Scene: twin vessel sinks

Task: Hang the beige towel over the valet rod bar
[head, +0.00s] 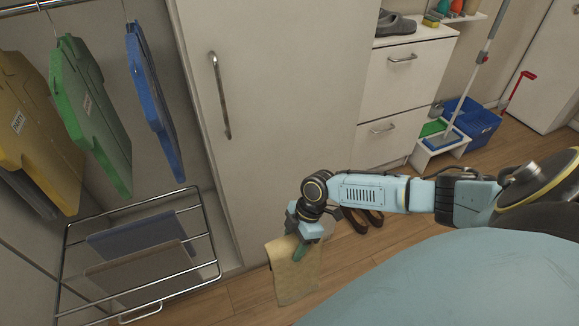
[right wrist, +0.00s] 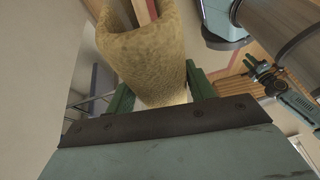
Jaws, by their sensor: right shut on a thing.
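The beige towel (head: 293,272) hangs from my right gripper (head: 303,237) in the head view, near the front of a tall white cabinet door and above the wood floor. The gripper is shut on its upper part, and the towel drapes down below the fingers. In the right wrist view the towel (right wrist: 150,45) is a thick fold between two green fingers (right wrist: 160,95). A chrome rack with several bars (head: 205,232) stands left of the towel, apart from it. I cannot tell which bar is the valet rod.
A blue-grey cloth (head: 137,238) and a brown cloth (head: 140,275) hang on the rack. Yellow, green (head: 92,115) and blue (head: 153,100) pieces hang from an upper rail. The tall cabinet door (head: 270,120) has a protruding handle (head: 219,95). Open floor lies below the towel.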

